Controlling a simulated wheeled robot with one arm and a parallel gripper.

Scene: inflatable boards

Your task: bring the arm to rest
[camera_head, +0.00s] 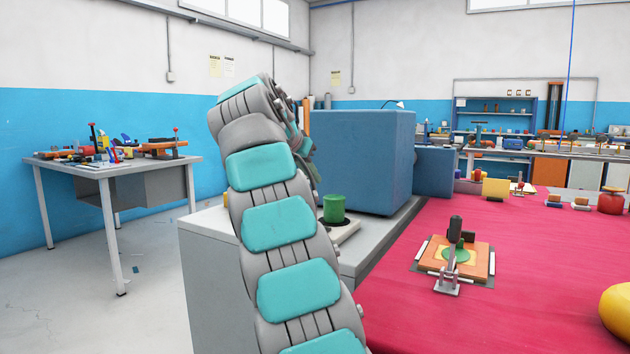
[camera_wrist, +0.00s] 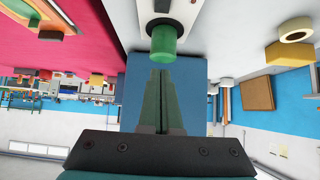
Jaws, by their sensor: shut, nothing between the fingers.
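My arm (camera_head: 285,240) rises through the middle of the head view and bends over at its top. My gripper's fingers (camera_wrist: 160,75) show in the wrist view, pressed together with nothing between them; in the head view my gripper is mostly hidden behind the arm. The wrist view is upside down. The fingers point toward a large blue box (camera_head: 365,160) on the grey bench. A green cylinder (camera_head: 334,208) stands on a small pale base in front of that box, and it also shows just beyond the fingertips in the wrist view (camera_wrist: 163,42). I cannot tell any contact.
A red-covered table (camera_head: 540,270) is at the right, with an orange clamped fixture (camera_head: 470,262) and a yellow object (camera_head: 616,312) on it. A cluttered side table (camera_head: 130,168) stands at the left. The floor between it and the bench is mostly clear.

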